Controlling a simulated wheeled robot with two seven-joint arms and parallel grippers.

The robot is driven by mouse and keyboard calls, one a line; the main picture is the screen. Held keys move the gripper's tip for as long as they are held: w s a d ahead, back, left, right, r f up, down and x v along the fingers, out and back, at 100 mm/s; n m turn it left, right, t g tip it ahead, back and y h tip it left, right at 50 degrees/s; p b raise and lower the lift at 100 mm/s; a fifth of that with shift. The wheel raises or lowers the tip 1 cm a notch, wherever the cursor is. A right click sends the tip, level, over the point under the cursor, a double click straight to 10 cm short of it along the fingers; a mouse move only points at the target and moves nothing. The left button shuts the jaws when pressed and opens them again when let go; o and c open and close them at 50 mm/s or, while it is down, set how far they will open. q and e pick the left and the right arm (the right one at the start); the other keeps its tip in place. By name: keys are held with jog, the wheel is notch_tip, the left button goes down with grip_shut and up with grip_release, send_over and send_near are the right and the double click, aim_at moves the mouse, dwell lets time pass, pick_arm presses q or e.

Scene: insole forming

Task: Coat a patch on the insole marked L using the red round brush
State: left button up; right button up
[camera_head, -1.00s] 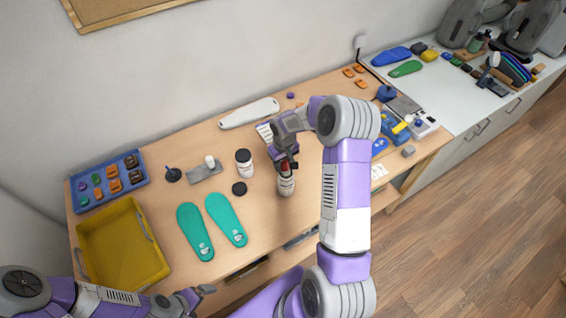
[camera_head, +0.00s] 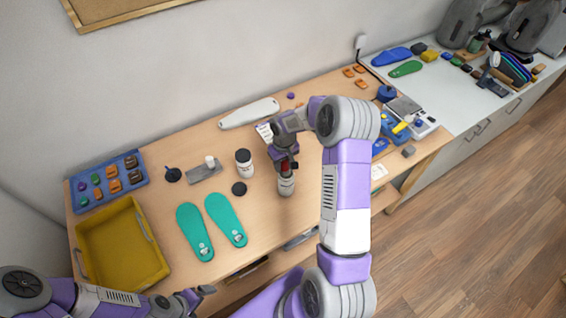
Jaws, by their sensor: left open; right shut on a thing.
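Two teal insoles lie side by side on the wooden table, a left one (camera_head: 194,232) and a right one (camera_head: 226,218). Each has a small pale mark near its heel, too small to read, so I cannot tell which is L. My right gripper (camera_head: 287,166) is shut on the red round brush (camera_head: 286,168), mostly hidden by the fingers. It is directly above an open-looking jar (camera_head: 286,186); I cannot tell how deep the brush tip is in it. My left gripper (camera_head: 205,292) is open and empty near the table's front edge.
A white jar (camera_head: 244,163) stands beside a black lid (camera_head: 239,188). A yellow bin (camera_head: 153,232) and a blue tray (camera_head: 141,178) of small parts are at the left. A grey plate (camera_head: 204,174) and a white insole (camera_head: 249,112) lie behind.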

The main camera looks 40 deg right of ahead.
jog(key=shift+r, duration=0.1)
jog(key=shift+r+p, duration=2.1)
jog(key=shift+r, duration=1.35)
jog(key=shift+s+f, duration=0.1)
jog(key=shift+f, duration=0.05)
